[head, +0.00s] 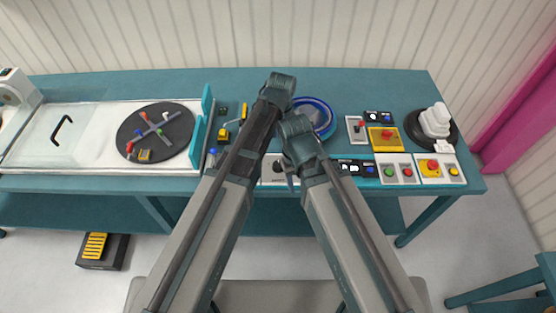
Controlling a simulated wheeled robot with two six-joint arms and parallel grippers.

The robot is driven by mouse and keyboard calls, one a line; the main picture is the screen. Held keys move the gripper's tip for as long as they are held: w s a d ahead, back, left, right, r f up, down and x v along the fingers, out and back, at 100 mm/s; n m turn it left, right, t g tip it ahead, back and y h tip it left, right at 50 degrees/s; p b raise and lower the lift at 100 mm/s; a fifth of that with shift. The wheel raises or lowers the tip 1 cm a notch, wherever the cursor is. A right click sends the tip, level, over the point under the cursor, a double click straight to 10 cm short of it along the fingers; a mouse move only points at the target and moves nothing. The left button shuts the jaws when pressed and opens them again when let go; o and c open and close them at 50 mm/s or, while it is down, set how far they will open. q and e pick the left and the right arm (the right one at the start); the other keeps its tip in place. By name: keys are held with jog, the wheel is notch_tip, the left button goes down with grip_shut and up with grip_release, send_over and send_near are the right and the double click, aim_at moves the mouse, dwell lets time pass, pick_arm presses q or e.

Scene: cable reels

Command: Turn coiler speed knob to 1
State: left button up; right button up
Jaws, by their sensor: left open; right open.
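A white panel box (267,181) stands at the table's front edge, with a small dark round knob (278,167) on it. Its printed label is too small to read, so I cannot tell the knob's setting. My arms partly cover this panel. My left gripper (279,86) is at the far end of my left arm, above the table and beyond the panel; it is open, its fingers hard to make out. My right gripper (291,178) is lower, beside the knob in the picture, and open. I cannot tell if it touches the knob.
Left are a white tray (75,118) and a dark disc (155,130) with coloured pegs. A blue reel (314,117) lies behind my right arm. Button boxes (397,170) and a white stacked part (435,120) stand right. The table's back strip (380,82) is clear.

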aim_at(278, 164)
pick_arm(q)
jog(key=f+b, duration=1.3)
jog(key=shift+w+a+f, duration=0.15)
jog(key=shift+w+f, duration=0.1)
jog(key=shift+f, duration=0.1)
grip_shut()
jog(key=n, duration=0.5)
jog(key=shift+n, duration=0.4)
jog(key=n, duration=0.6)
jog(key=shift+w, duration=0.1)
dwell(0.4)
